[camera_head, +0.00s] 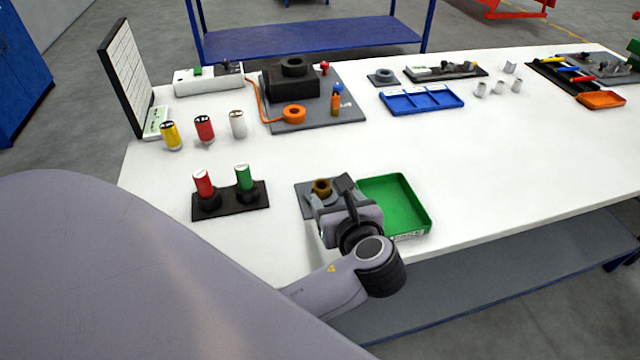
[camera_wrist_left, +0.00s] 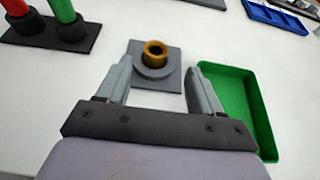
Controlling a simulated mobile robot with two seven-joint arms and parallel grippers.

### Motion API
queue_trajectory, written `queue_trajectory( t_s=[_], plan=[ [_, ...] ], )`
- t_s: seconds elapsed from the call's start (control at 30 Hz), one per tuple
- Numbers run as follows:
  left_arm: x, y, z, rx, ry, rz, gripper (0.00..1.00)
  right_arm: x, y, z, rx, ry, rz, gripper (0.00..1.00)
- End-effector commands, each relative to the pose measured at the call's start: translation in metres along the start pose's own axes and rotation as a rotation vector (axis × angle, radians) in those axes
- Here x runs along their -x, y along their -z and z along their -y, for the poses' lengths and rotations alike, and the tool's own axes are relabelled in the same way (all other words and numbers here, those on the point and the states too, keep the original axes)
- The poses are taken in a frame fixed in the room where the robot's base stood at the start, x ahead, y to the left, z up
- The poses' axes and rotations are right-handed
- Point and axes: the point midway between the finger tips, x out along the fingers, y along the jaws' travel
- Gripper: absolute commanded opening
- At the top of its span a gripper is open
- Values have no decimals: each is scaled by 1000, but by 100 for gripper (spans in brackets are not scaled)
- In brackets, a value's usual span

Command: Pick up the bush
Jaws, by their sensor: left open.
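The bush (camera_head: 321,186) is a small brown-gold ring. It stands upright in a grey round holder on a grey square plate (camera_head: 303,196) near the table's front edge. In the left wrist view the bush (camera_wrist_left: 154,52) shows from above, with its hole visible, beyond the fingertips and about midway between them. My left gripper (camera_wrist_left: 160,72) is open and empty, with one finger towards each side of the holder. In the head view the left gripper (camera_head: 335,205) is over the near part of the plate and hides some of it. My right gripper is in neither view.
A green tray (camera_head: 415,222) lies just right of the plate. A black stand (camera_head: 225,208) with a red and a green cylinder is to the left. A blue divided tray (camera_head: 420,110) and a dark block (camera_head: 290,85) are further back. The table's right middle is clear.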

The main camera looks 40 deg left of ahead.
Motion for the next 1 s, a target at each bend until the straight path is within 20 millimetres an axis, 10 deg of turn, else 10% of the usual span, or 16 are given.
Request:
queue_trajectory(
  t_s=[0.4,0.7,0.9,1.0],
  plan=[
    [-56,2,-6,-1,-2,1,66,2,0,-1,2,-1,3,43],
    [-62,3,-6,1,1,1,66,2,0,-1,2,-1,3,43],
    [-62,3,-6,1,1,0,8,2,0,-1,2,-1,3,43],
    [-62,2,-6,1,1,1,1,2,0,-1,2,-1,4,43]
  ],
)
